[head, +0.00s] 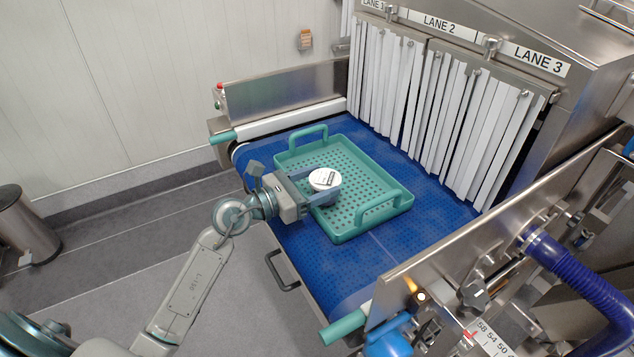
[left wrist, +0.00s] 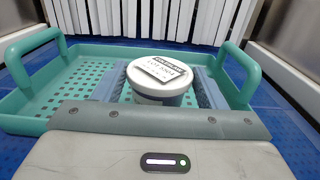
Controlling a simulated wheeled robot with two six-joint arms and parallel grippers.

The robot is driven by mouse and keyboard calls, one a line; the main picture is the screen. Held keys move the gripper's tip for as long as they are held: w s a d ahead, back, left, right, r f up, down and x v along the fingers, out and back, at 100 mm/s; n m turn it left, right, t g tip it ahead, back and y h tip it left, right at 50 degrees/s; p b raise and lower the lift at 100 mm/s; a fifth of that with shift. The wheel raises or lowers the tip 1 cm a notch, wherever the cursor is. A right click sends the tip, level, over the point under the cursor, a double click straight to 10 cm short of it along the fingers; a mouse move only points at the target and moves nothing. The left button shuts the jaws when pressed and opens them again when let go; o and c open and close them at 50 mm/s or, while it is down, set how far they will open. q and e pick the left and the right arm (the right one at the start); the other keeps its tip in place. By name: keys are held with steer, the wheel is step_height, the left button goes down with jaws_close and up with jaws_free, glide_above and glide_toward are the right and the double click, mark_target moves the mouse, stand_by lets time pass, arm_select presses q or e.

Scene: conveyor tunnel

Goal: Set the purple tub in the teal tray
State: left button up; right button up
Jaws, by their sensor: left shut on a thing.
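The teal tray (head: 345,238) has a perforated floor and two raised handles. The tub is over the tray's middle in the head view; I cannot tell whether its base touches the floor. My right gripper is not in view.
The tray rests on a blue conveyor belt (head: 300,258). White strip curtains (head: 430,110) hang at the tunnel mouth behind it. A metal side rail (head: 480,240) with knobs and a blue hose (head: 565,262) stand at the right. The tray's floor around the tub looks empty.

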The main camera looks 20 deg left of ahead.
arm_select(q)
steer(key=shift+f, duration=0.45)
steer(key=shift+f, duration=0.1)
steer(key=o, duration=1.4)
